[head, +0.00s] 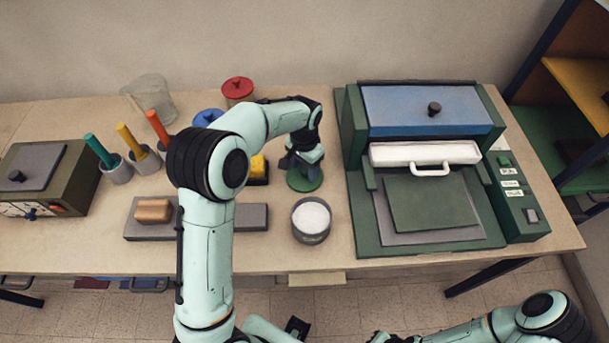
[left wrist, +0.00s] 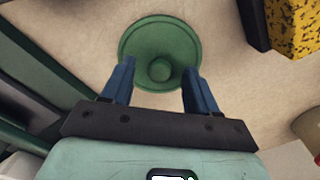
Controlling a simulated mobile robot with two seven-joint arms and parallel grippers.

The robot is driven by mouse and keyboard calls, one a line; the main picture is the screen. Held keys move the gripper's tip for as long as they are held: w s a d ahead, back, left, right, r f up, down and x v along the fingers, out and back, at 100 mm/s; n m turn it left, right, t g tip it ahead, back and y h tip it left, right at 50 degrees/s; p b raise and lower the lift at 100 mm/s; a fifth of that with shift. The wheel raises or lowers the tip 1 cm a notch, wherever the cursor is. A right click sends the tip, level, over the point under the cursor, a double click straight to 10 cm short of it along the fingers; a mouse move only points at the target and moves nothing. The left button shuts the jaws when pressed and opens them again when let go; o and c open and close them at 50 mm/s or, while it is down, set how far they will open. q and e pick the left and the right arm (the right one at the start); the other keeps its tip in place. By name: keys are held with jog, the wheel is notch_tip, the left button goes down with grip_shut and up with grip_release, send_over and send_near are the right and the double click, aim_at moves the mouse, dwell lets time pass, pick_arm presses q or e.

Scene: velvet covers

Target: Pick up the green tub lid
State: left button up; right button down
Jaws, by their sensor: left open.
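The green tub lid (head: 305,186) lies flat on the bench, left of the green press. It is round with a raised rim and a round knob in the middle. In the left wrist view the lid (left wrist: 160,35) is at the top centre, its knob between my two blue fingers as seen from there. My left gripper (head: 300,168) is above the lid, pointing down, open and empty, and hides part of it in the head view. The fingers (left wrist: 158,72) stand apart on either side of the knob; contact cannot be told.
A tub of white contents (head: 311,217) stands just in front of the lid. The green press (head: 355,150) is close on the right. A dark tray with a yellow sponge (head: 258,167) is on the left. A red-lidded jar (head: 238,88) stands behind.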

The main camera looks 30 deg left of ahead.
pick_arm(q)
jog(key=shift+f, duration=0.15)
pick_arm(e)
jog(key=shift+w, duration=0.1)
pick_arm(q)
grip_shut()
